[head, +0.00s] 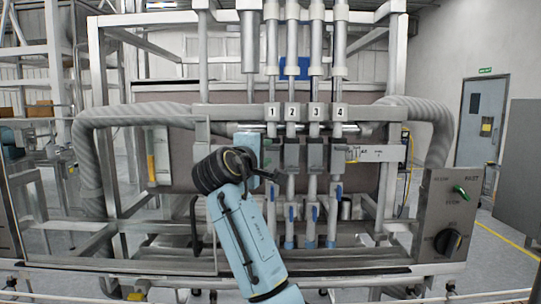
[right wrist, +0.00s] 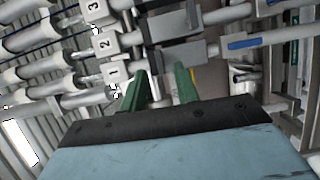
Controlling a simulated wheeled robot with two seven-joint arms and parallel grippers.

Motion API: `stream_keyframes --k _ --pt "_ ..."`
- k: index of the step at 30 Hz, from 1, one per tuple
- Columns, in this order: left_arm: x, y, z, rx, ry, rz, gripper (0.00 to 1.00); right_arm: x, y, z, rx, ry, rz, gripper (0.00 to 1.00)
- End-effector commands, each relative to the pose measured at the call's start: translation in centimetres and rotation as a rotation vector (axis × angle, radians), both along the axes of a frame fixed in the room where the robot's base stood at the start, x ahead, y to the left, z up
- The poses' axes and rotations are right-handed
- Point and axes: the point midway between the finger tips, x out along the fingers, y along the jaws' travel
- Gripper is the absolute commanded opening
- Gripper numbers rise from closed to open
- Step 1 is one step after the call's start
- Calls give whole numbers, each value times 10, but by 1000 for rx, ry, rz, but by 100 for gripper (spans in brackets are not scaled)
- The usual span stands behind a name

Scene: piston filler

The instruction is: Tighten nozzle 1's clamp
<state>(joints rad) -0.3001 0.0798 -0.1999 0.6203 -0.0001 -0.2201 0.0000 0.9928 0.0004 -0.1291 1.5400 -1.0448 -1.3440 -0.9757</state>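Nozzle 1 (head: 272,90) is the leftmost in a row of upright tubes, below which number plate 1 (head: 272,112) sits on a cross bar. Plate 1 also shows in the right wrist view (right wrist: 113,73). My right gripper (head: 272,153) is at the height of the row of clamp blocks, at nozzle 1. In the right wrist view its two green fingers (right wrist: 159,76) are apart, with grey metal of nozzle 1's line between and beyond them. Nozzle 1's clamp is largely hidden by the gripper; I cannot tell whether the fingers touch it. My left gripper is not in view.
Neighbouring clamp blocks on nozzle 2 (head: 291,155) and nozzle 3 (head: 315,153) stand close to the right. Blue-handled valves (head: 291,213) hang below. A control box (head: 449,214) with a green switch and black knob stands at right. Ribbed hoses (head: 90,150) flank the frame.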

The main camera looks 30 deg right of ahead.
Motion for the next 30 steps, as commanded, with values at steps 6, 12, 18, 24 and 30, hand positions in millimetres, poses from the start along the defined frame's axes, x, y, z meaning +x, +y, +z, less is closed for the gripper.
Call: stream_keyframes --k 6,12,18,24,30 --pt "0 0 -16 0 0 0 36 -29 41 -2 2 -2 3 31" --pt "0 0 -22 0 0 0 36 -47 64 -1 1 0 2 31" --pt "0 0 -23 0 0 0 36 -52 71 0 1 0 -1 31" --pt "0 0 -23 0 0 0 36 -52 71 1 1 0 -1 31" --pt "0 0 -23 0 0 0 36 -52 71 1 1 1 -1 31"
